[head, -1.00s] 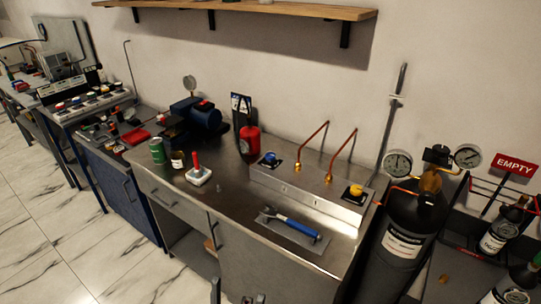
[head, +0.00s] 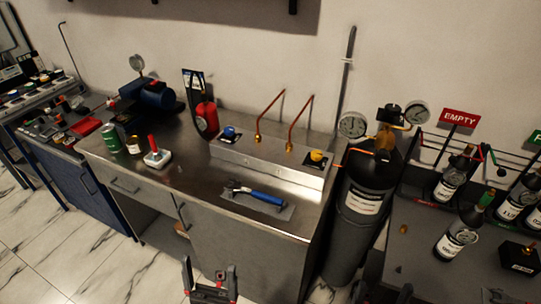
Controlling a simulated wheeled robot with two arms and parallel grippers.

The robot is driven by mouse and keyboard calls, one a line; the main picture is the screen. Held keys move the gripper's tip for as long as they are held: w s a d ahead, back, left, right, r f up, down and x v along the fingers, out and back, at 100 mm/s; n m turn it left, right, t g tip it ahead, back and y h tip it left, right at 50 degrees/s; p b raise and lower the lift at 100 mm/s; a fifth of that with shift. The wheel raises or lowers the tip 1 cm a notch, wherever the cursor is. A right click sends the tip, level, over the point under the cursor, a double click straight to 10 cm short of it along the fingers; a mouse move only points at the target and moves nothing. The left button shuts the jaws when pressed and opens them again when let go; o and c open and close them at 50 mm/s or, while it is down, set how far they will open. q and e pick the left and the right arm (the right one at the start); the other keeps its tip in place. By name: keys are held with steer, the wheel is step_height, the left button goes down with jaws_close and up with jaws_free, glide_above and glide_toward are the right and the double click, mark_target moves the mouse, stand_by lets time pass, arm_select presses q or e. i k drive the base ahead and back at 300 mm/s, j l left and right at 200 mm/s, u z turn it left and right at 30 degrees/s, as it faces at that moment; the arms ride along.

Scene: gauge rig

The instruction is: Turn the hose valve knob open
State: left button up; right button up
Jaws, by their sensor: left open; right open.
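A steel manifold box (head: 265,172) stands on the back of the metal workbench, with a blue knob (head: 229,133) at its left end and a yellow knob (head: 317,157) at its right end. Two copper pipes rise between them. I cannot tell which knob is the hose valve knob. A black gas cylinder (head: 362,205) with two gauges and a brass valve stands right of the bench. My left gripper (head: 210,272) is open and empty at the bottom edge, in front of the bench. My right gripper (head: 384,293) barely shows at the bottom edge, open and well below the knobs.
A blue-handled wrench (head: 262,196) lies on a flat plate at the bench front. A red-lever switch (head: 155,155), cans and a red extinguisher (head: 205,118) stand to the left. A dark table with several bottles (head: 455,238) and an EMPTY sign (head: 459,118) is at the right.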

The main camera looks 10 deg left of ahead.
mark_target(229, 131)
steer(key=i+j+z, duration=0.15)
steer(key=j, duration=0.3)
steer(key=i+j+z, duration=0.15)
steer(key=j, duration=0.3)
steer(key=j+z, duration=0.15)
steer(key=j, duration=0.3)
